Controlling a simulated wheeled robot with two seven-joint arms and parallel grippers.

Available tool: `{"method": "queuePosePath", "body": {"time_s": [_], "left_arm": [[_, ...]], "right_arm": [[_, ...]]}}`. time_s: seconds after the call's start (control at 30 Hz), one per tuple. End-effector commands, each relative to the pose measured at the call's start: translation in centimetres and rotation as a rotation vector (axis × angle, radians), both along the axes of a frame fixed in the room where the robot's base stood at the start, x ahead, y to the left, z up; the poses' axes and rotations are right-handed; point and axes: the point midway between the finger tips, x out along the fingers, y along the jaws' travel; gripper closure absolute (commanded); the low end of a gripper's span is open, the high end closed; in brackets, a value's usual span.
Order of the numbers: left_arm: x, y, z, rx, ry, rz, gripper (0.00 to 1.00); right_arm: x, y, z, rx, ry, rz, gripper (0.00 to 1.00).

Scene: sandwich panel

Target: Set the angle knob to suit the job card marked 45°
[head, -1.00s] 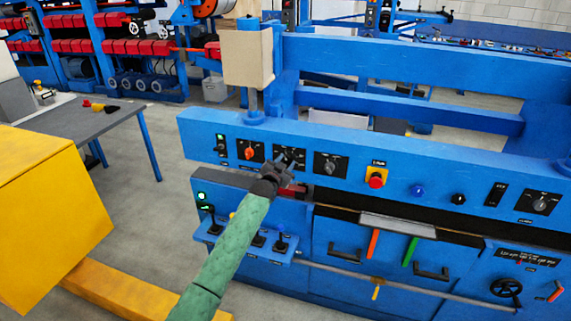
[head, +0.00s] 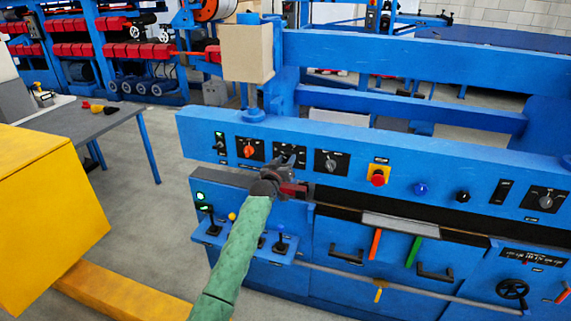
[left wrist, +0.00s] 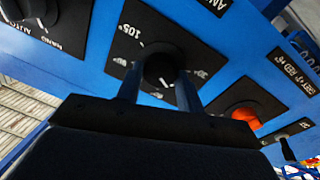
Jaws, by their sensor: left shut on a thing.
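The angle knob (left wrist: 161,70) is a round black knob on a black plate with white angle marks, "105°" among them; the other marks are partly hidden or blurred. My left gripper (left wrist: 160,80) is shut on it, one finger on each side. In the head view my left gripper (head: 287,164) covers most of this knob, on the upper blue panel between the orange knob and another black knob. I cannot read the knob's setting. I cannot make out a job card marked 45°. My right gripper is not in view.
The orange knob (head: 249,149) is left of the gripper and a black selector knob (head: 331,162) is right of it. A red emergency button (head: 378,179) is further right. Small levers (head: 279,244) stand below on a blue ledge. A yellow block (head: 45,190) is at left.

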Motion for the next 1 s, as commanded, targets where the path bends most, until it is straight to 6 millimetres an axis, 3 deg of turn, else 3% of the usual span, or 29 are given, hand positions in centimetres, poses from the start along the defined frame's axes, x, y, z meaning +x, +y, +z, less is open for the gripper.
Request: {"method": "queuePosePath", "body": {"time_s": [0.77,0.8,0.87,1.0], "left_arm": [[0.00,0.01,-0.05,-0.101,0.033,0.000,0.86],[0.00,0.01,-0.05,-0.101,0.033,0.000,0.55],[0.00,0.01,-0.05,-0.101,0.033,0.000,0.43],[0.00,0.02,-0.05,-0.101,0.033,0.000,0.41]], "right_arm": [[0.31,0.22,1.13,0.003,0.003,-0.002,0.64],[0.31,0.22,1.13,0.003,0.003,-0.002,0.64],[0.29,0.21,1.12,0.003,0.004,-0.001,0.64],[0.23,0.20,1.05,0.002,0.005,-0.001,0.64]]}}
